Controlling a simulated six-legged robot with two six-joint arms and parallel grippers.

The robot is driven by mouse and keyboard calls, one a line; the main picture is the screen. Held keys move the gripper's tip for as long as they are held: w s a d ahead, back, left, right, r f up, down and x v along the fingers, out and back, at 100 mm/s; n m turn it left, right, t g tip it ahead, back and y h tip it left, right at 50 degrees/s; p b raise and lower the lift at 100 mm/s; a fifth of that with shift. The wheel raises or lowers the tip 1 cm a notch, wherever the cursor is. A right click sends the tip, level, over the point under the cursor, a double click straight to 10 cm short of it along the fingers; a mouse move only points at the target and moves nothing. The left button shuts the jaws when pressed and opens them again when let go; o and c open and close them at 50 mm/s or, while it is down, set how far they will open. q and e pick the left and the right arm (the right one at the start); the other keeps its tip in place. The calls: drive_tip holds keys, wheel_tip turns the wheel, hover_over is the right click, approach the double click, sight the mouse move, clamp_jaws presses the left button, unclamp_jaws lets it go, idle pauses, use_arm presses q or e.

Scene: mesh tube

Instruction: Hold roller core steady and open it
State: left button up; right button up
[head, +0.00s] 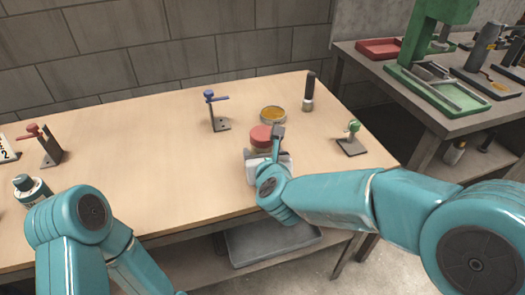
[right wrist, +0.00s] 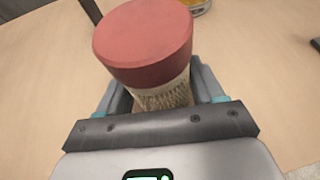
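The roller core is an upright mesh tube (right wrist: 165,97) with a red cap (right wrist: 145,42), large in the right wrist view. My right gripper (head: 276,143) is at the core, below the cap. Its grey fingers stand on either side of the mesh in the wrist view; I cannot tell whether both press on it. The tube's lower end is hidden. My left arm is at the lower left, and its gripper is outside the view.
A blue clamp stand (head: 215,112), a yellow-filled dish (head: 273,115), a dark cylinder (head: 309,95) and a green clamp stand (head: 352,140) surround the core. The wooden table (head: 150,150) is clear left of centre.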

drive_tip(key=c, duration=0.6)
drive_tip(key=shift+r, duration=0.15)
wheel_tip(320, 180, up, 20)
drive_tip(key=p, duration=0.8)
drive_tip(key=shift+p, duration=0.35)
